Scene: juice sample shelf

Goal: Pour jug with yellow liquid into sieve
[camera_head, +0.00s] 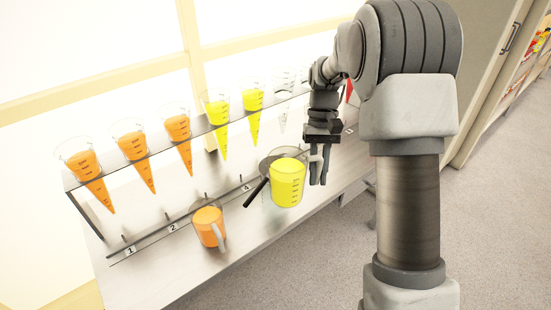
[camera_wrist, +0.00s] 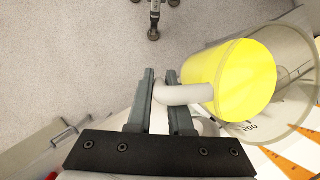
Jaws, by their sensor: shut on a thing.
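The jug with yellow liquid (camera_head: 288,185) is at the middle of the bench in the head view, roughly upright. My gripper (camera_head: 319,177) is at its right side, shut on its handle. In the wrist view, the pale handle (camera_wrist: 185,94) lies between the fingers of my gripper (camera_wrist: 162,85). The jug's yellow part (camera_wrist: 246,80) and clear wall show to the right. The sieve (camera_head: 264,163) is just behind and left of the jug, its dark handle (camera_head: 256,192) pointing toward the front left. The jug covers much of the sieve. I cannot tell whether they touch.
A jug with orange liquid (camera_head: 208,226) stands to the left on the bench (camera_head: 163,278). A raised shelf (camera_head: 150,154) behind holds cones with orange (camera_head: 133,147) and yellow (camera_head: 217,108) liquid and clear cones (camera_head: 284,82). Numbered pegs stand below. The bench front left is bare.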

